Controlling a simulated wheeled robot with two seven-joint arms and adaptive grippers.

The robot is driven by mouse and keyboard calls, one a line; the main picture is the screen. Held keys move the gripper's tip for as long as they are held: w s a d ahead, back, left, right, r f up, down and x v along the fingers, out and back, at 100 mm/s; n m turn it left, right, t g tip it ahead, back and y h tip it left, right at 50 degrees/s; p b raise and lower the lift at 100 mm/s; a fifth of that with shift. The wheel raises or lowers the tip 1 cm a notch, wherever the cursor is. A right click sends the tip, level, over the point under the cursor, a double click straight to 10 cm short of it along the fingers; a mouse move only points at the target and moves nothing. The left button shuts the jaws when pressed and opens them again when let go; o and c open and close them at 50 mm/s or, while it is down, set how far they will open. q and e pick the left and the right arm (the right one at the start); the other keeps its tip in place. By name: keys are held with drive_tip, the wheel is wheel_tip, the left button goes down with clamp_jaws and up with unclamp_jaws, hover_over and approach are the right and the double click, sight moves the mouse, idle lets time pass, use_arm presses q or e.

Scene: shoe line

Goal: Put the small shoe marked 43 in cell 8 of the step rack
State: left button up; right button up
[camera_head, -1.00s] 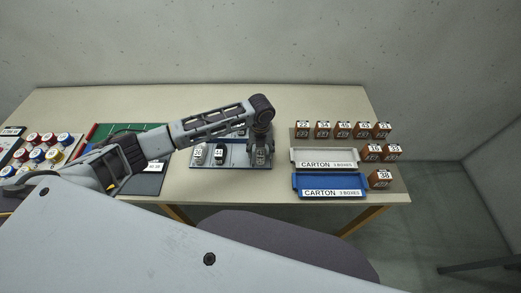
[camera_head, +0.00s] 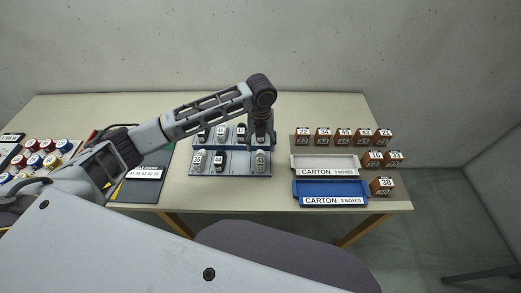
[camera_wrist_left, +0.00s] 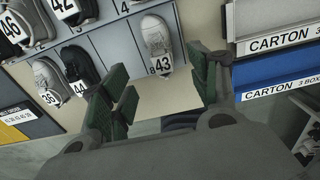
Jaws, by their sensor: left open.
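The small grey shoe marked 43 (camera_wrist_left: 157,45) rests in cell 8 at the front right end of the step rack (camera_wrist_left: 115,45). In the head view the shoe (camera_head: 260,162) stands on the rack's lower step (camera_head: 238,169). My left gripper (camera_wrist_left: 165,95) is open and empty, its green-padded fingers apart from the shoe. In the head view the left gripper (camera_head: 262,143) hangs over the rack's right end, just behind the shoe, its fingertips hard to make out. My right gripper is not in view.
Shoes marked 36 (camera_wrist_left: 47,80) and 44 (camera_wrist_left: 78,70) share the front step; the cell between 44 and 43 is empty. More shoes stand on the upper step. A grey carton tray (camera_head: 324,165) and a blue one (camera_head: 330,192) lie right, beside several brown boxes (camera_head: 344,136).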

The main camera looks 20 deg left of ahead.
use_arm(q)
drive_tip(key=shift+r, duration=1.6)
drive_tip(key=shift+f, duration=0.1)
